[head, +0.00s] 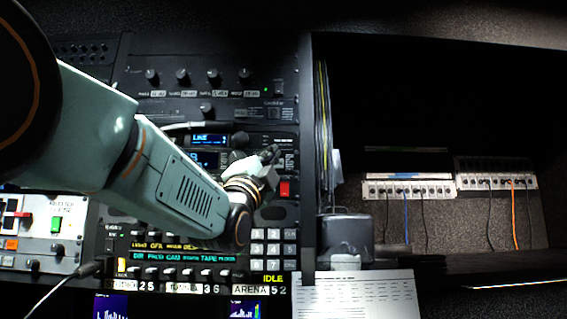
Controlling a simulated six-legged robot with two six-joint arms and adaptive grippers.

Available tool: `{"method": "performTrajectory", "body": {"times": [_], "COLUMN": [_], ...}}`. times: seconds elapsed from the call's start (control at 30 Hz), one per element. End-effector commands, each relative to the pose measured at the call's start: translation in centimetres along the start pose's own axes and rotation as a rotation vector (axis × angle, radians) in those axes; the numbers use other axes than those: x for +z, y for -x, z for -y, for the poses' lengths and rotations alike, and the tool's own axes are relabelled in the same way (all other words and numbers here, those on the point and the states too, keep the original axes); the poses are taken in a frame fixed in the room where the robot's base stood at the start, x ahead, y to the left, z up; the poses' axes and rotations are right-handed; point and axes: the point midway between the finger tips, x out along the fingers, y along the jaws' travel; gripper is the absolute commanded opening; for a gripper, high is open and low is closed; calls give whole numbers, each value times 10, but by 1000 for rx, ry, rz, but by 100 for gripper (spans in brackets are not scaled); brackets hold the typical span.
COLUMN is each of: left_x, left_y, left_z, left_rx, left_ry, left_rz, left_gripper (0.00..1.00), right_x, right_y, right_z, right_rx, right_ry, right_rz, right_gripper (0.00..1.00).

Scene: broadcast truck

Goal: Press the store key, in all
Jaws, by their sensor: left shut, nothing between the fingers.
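My left arm comes in from the left across the equipment rack. Its gripper (270,154) is shut and empty, with its fingertips in front of the rack panel, just right of a small blue display (209,140). I cannot tell whether the tips touch the panel. A red key (285,188) shows just below and right of the gripper. A pale keypad (273,249) is below the wrist. No label that I can read says store, so I cannot tell which key it is. The arm hides part of the panel. My right gripper is not in view.
A row of knobs (182,76) runs along the upper rack. Patch strips (408,190) with hanging cables are at the right. A dark box (345,236) and a printed sheet (356,296) are right of the keypad. A green key (56,223) is at the lower left.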

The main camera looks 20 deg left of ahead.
Motion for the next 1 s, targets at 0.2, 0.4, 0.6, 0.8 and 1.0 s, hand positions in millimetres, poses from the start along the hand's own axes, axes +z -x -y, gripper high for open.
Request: {"method": "performTrajectory", "body": {"times": [0.2, 0.4, 0.6, 0.8, 1.0], "left_x": [14, 25, 31, 32, 32], "left_y": [-23, -38, -45, -45, -45], "left_z": [-12, -23, -30, -32, -32], "left_rx": [2, 2, 0, 1, 0], "left_ry": [0, -1, 0, -1, -1], "left_rz": [0, -1, -2, -2, -2], "left_gripper": [0, 0, 0, 0, 0], "right_x": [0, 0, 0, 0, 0], "right_y": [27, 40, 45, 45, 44], "right_z": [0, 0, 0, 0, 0], "right_rx": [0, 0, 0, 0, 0], "right_ry": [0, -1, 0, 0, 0], "right_rz": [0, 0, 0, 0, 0], "right_gripper": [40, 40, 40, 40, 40]}}
